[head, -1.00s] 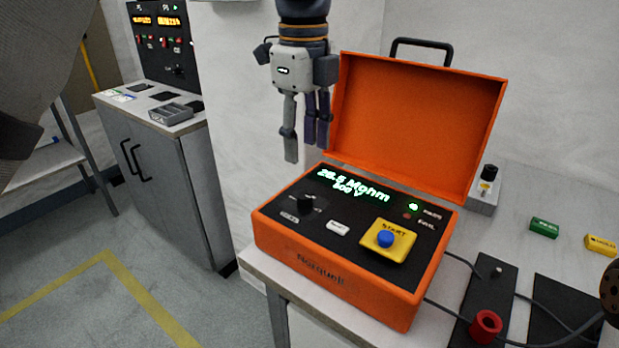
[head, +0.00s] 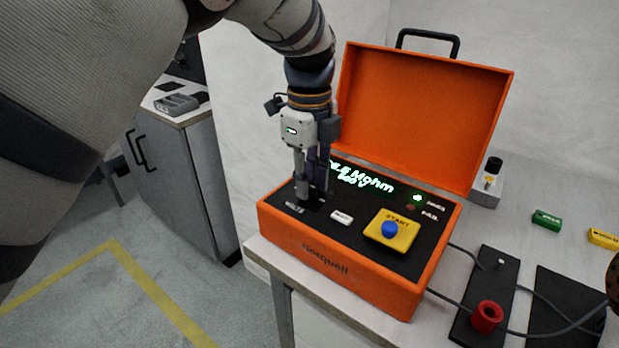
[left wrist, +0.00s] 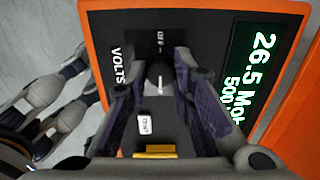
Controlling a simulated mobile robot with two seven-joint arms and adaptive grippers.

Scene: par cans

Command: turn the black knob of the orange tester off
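The orange tester (head: 340,262) stands open on the table, its display lit green with a Mohm reading and 500 V. My left gripper (head: 312,196) points down over the left part of its black panel and hides the knob in the head view. In the left wrist view the black knob (left wrist: 158,76) shows between the two fingers of my left gripper (left wrist: 160,82), with dark gaps on both sides. The fingers are apart. The knob's white mark points away from the OFF label (left wrist: 160,40).
The raised orange lid (head: 425,115) stands behind. A red socket (head: 487,316) and cables lie at the right. A grey cabinet (head: 180,170) stands left.

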